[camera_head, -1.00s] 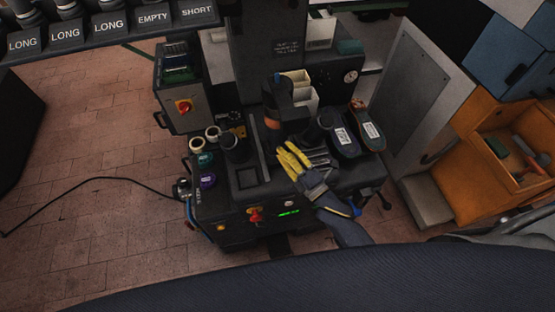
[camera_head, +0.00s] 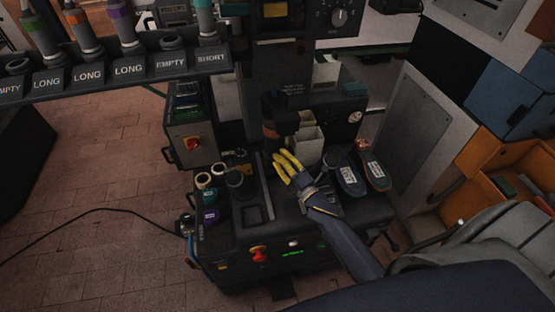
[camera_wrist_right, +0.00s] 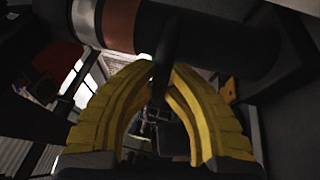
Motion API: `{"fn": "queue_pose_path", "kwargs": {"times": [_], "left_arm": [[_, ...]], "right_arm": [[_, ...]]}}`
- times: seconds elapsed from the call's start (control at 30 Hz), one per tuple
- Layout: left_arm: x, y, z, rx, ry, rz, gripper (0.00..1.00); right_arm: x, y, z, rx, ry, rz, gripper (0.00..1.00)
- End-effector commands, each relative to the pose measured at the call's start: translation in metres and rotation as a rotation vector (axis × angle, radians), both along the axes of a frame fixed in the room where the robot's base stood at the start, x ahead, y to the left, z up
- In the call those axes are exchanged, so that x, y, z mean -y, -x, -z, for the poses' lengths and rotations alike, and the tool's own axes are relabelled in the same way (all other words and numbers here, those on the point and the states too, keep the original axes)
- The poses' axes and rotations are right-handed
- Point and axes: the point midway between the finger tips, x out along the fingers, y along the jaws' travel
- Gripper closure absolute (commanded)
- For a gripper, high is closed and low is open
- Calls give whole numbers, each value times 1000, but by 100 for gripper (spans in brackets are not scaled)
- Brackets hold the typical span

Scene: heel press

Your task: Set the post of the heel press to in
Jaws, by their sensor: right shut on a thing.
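The heel press (camera_head: 300,215) is a dark machine with a flat bed. A dark cylinder with a copper-orange band (camera_head: 270,131), which looks like its post, stands over the bed, and shows large across the top of the right wrist view (camera_wrist_right: 205,40). A thin dark rod (camera_wrist_right: 163,65) sticks out from it. My right gripper (camera_head: 278,158), with yellow ribbed fingers, reaches in from the lower right, just in front of the cylinder. In the right wrist view its fingertips (camera_wrist_right: 164,72) are shut on the rod. My left gripper is not in view.
Two dark shoes (camera_head: 347,172) with white labels lie right of my gripper. Several coloured rolls (camera_head: 208,197) and a dark round knob (camera_head: 238,180) are at left. A rack with LONG, EMPTY and SHORT labels (camera_head: 130,70) fills the upper left. A red button (camera_head: 258,254) is on the front.

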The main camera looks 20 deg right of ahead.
Motion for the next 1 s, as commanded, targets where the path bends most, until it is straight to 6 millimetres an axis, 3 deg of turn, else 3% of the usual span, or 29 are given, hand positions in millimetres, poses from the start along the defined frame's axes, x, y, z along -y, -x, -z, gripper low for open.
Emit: {"fn": "queue_pose_path", "kwargs": {"times": [0.07, 0.1, 0.3, 0.67, 1.0], "left_arm": [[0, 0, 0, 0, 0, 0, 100], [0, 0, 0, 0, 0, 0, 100], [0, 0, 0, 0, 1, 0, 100], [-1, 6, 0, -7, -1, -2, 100], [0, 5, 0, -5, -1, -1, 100]], "right_arm": [[2, -1, -1, 1, 2, 3, 100], [2, -1, -1, 1, 2, 3, 86], [2, -1, 0, 0, 3, 3, 64], [3, 6, 2, -2, 2, 2, 64], [13, 59, 11, -3, 2, 3, 64]]}}
